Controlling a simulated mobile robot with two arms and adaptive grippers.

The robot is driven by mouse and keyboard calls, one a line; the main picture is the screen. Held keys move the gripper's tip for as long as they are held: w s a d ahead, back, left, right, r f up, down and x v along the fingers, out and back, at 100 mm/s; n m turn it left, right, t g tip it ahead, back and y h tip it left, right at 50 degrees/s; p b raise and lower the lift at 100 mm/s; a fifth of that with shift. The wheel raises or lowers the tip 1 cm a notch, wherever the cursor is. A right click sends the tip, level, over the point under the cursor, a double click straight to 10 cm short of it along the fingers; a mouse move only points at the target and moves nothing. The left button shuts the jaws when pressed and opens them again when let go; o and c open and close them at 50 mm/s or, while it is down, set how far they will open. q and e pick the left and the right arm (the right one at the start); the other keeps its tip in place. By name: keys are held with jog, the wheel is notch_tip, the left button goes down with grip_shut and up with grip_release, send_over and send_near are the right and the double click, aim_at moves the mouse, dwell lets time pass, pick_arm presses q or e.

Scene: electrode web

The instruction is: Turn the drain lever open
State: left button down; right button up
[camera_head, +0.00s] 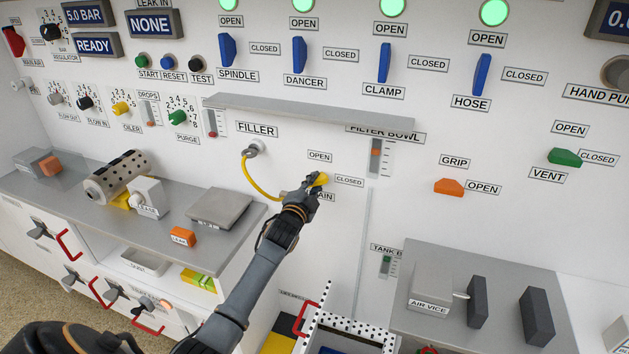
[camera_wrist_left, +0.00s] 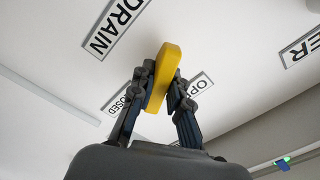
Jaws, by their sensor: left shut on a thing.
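The yellow drain lever (camera_head: 321,179) is on the white panel, under an OPEN label (camera_head: 320,156) and left of a CLOSED label (camera_head: 349,181). My left gripper (camera_head: 311,183) is shut on it and hides part of it and of the DRAIN label. In the left wrist view the yellow lever (camera_wrist_left: 163,78) stands between the two fingers of the left gripper (camera_wrist_left: 163,88). The DRAIN label (camera_wrist_left: 117,25) shows at upper left there. The lever's exact angle between OPEN and CLOSED is hard to tell. My right gripper is not in view.
A yellow hose (camera_head: 254,181) hangs from the filler port, just left of the gripper. A grey ledge (camera_head: 310,110) juts out above.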

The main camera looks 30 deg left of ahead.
pick_arm(q)
jog(key=n+p, duration=0.2)
jog(key=n, duration=0.4)
jog(key=shift+n, duration=0.3)
jog(key=n, duration=0.3)
jog(key=shift+p, duration=0.35)
jog(key=shift+f+n, duration=0.1)
jog(key=shift+n, duration=1.3)
jog(key=c, duration=1.3)
grip_release()
jog(key=shift+s, duration=0.1)
jog(key=v, duration=1.2)
